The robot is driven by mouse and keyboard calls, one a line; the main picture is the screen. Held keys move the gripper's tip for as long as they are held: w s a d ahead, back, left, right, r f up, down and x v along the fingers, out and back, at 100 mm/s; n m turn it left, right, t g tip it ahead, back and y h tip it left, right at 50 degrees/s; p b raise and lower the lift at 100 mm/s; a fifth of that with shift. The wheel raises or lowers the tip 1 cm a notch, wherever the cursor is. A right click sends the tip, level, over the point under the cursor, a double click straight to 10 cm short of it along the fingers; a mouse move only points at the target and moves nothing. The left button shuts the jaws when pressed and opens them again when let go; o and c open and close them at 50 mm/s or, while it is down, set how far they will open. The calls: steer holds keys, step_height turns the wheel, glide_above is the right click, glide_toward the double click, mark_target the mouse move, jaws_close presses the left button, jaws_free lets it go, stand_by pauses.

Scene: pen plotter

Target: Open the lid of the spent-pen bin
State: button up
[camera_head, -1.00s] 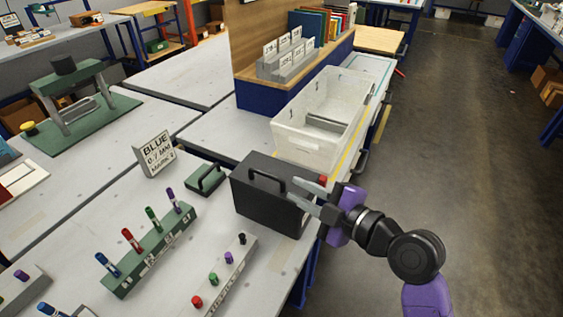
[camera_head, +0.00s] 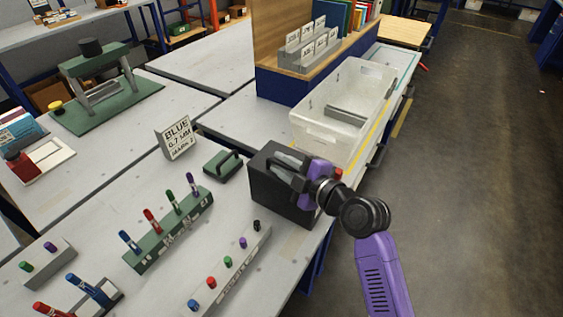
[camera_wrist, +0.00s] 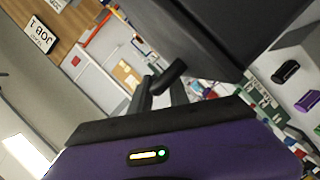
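The spent-pen bin appears to be the black box (camera_head: 281,203) at the right edge of the near table; no label is readable on it. Its lid looks closed. In the wrist view the dark box (camera_wrist: 210,35) fills the upper right, with a short black handle bar (camera_wrist: 170,74) standing off it. My gripper (camera_head: 279,166) is over the front and top of the box, at the handle. In the wrist view the two fingers (camera_wrist: 160,98) stand apart with the bar's lower end near the gap between them. I cannot tell whether they touch the bar.
A white open tub (camera_head: 330,145) stands behind the box. A green block with a handle (camera_head: 222,165) and a BLUE sign (camera_head: 178,140) stand to its left. A green pen rack (camera_head: 170,240) and a grey pen rack (camera_head: 232,270) are nearer. The aisle at right is clear.

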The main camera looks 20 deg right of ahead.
steer(key=shift+w, duration=0.1)
jaws_close()
stand_by(1.4)
